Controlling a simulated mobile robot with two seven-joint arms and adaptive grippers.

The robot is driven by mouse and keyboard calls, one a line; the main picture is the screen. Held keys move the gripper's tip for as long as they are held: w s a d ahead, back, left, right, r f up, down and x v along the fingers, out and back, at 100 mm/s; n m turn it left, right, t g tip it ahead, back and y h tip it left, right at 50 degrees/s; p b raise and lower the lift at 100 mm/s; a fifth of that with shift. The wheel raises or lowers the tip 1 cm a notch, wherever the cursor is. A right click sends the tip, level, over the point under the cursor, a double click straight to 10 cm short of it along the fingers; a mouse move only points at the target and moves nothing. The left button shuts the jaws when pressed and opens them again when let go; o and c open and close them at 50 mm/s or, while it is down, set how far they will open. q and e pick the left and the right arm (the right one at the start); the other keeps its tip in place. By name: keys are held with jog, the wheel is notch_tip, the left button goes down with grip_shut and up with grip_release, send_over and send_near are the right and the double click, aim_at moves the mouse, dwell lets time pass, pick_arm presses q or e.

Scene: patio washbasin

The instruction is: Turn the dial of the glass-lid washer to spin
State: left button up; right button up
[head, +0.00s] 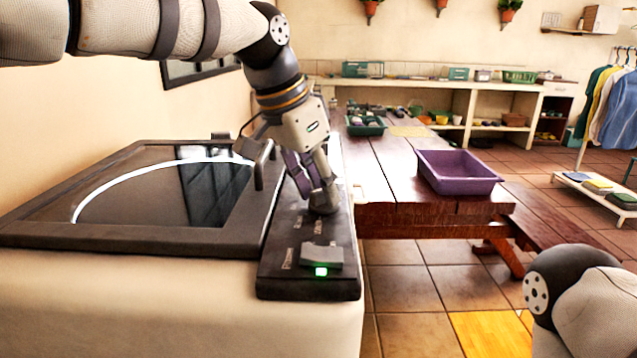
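The glass-lid washer (120,241) stands at the left, with its dark lid shut. Its black control panel (338,229) runs along the right side, with small pale labels too small to read. A dark round dial (324,204) sits on the panel, partly hidden by my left gripper (318,193). The gripper points down with its fingertips at the dial. I cannot tell whether the fingers press on it, nor where the dial points. A grey switch (321,256) with a lit green light is at the panel's near end. My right gripper is out of view.
A raised lid handle (259,167) stands just left of my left gripper. A wooden table (385,207) is close behind the panel, with a purple basin (457,172) on it. Tiled floor is open at the lower middle.

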pick_arm(q)
grip_shut()
jog(key=shift+m, duration=0.3)
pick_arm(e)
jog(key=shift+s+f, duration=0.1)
pick_arm(q)
jog(key=m, duration=0.1)
jog(key=m+g+b, duration=0.1)
jog(key=m, duration=0.1)
jog(key=shift+w+f+g+h, duration=0.2)
jog(key=shift+w+g+h, duration=0.1)
jog(key=shift+h, duration=0.1)
jog(key=m+g+b, duration=0.1)
jog(key=m, duration=0.2)
jog(key=shift+a, duration=0.1)
jog(key=shift+r+m+b, duration=0.15)
jog(key=shift+m+b, duration=0.2)
jog(key=shift+m, duration=0.15)
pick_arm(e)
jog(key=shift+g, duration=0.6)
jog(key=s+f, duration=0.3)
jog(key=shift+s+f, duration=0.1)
